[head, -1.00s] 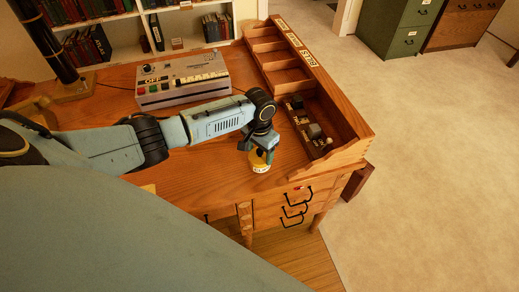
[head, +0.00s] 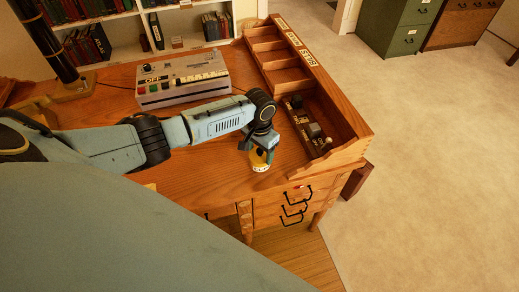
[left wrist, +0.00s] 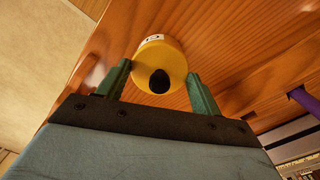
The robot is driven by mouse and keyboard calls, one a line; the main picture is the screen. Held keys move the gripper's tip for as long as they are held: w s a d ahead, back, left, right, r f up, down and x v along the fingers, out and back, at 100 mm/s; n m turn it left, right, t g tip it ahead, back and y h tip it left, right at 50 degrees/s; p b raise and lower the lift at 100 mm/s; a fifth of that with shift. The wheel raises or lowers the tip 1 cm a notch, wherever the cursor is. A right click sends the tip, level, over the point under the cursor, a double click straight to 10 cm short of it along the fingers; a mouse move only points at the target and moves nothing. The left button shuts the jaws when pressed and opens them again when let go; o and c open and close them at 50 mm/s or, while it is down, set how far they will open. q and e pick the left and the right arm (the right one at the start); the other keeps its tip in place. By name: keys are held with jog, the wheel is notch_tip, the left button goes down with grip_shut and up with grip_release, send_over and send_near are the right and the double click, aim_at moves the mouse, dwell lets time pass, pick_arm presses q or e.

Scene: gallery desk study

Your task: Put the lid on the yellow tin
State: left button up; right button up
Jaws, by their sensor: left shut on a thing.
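The yellow tin (head: 259,168) stands on the desk near its front edge, with a white label band low on its side. My left gripper (head: 262,152) is right above it, pointing down. In the left wrist view the yellow lid (left wrist: 172,68) with a black knob lies between the two green fingertips of my left gripper (left wrist: 160,75), which is shut on it. The white label of the tin (left wrist: 154,38) shows just beyond the lid. I cannot tell whether the lid is fully seated. My right gripper is in neither view.
A wooden compartment tray (head: 345,128) holding small items stands right of the tin. A grey device with buttons (head: 182,80) sits further back. A purple thing (left wrist: 302,98) shows at the wrist view's right. Bare desk (head: 205,170) lies left of the tin.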

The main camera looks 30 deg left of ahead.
pick_arm(q)
jog(key=o, duration=1.2)
jog(key=shift+o, duration=0.2)
jog(key=shift+r, duration=0.1)
jog(key=shift+r+p, duration=3.45)
jog(key=shift+p, duration=0.6)
jog(key=shift+f, duration=0.1)
grip_shut()
